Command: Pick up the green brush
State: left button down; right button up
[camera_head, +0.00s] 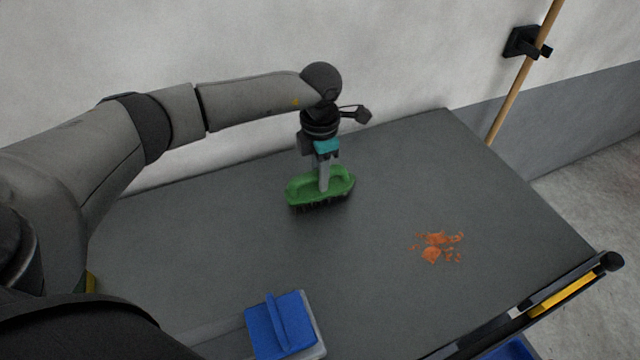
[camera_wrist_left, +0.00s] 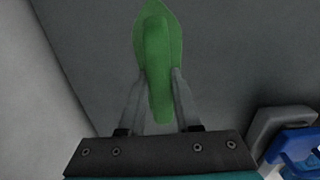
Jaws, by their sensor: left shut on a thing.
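The green brush (camera_head: 303,190) has a green body with a raised handle and dark bristles pointing down. It is at the back middle of the grey table in the head view. My left gripper (camera_head: 324,186) points down from above and is shut on the brush's handle. In the left wrist view the green brush (camera_wrist_left: 158,50) lies lengthwise between the two fingers of my left gripper (camera_wrist_left: 160,95). I cannot tell whether the bristles touch the table. My right gripper is not in view.
The grey table (camera_head: 390,190) has an orange stain (camera_head: 438,246) right of the brush. A blue-topped object with a grey base (camera_head: 283,325) is at the front. A dark bar with a yellow part (camera_head: 560,297) runs along the right front. A wooden pole (camera_head: 520,80) stands behind.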

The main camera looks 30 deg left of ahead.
pick_arm(q)
notch_tip(320, 180, up, 20)
jog(key=p, duration=0.1)
jog(key=shift+p, duration=0.3)
dwell(0.3)
jog(key=c, duration=1.2)
grip_release()
grip_shut()
